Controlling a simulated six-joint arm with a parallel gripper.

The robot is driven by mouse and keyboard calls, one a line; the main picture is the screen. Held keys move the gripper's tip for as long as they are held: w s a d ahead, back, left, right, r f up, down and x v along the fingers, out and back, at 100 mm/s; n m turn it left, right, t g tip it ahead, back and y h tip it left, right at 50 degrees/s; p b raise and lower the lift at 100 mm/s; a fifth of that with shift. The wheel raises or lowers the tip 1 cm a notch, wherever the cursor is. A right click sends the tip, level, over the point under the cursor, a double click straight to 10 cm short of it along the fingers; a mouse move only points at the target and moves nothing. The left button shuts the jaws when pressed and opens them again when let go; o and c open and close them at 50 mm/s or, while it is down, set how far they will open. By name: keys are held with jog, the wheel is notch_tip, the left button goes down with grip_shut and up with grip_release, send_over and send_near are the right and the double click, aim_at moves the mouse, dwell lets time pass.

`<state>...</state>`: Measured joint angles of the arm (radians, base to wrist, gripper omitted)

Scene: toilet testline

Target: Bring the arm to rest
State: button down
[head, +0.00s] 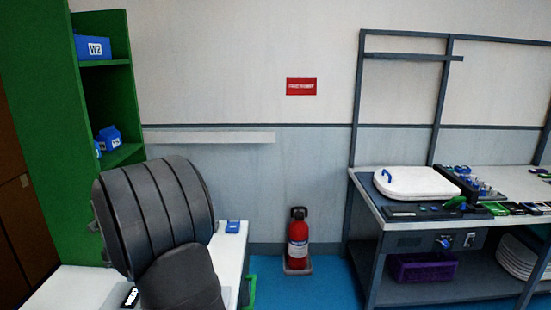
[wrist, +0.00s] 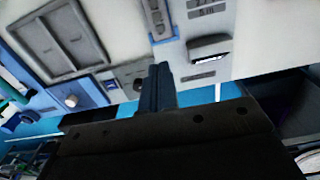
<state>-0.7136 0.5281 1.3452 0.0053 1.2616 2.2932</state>
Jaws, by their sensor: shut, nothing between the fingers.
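My arm shows in the head view as large dark ribbed links at the lower left, in front of the white counter (head: 75,287) and the green shelf unit (head: 40,90). My gripper is not clearly visible there. In the wrist view, the dark fingers of my gripper (wrist: 160,72) stand together at the middle, shut with nothing between them. The broad dark gripper body fills the lower part of that view. Beyond the fingertips are pale surfaces with grey and blue fittings, seen at a tilt; I cannot tell how far away they are.
A small blue item (head: 233,227) lies on the counter's right end. A red fire extinguisher (head: 298,240) stands by the wall. At right, a workbench (head: 360,185) holds a white lid (head: 416,182) and several small parts, with a purple crate (head: 422,268) below. Blue floor (head: 325,285) lies open between.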

notch_tip(320, 180, down, 9)
notch_tip(320, 180, up, 10)
jog(key=shift+f, duration=0.2)
jog(key=c, duration=2.2)
grip_release()
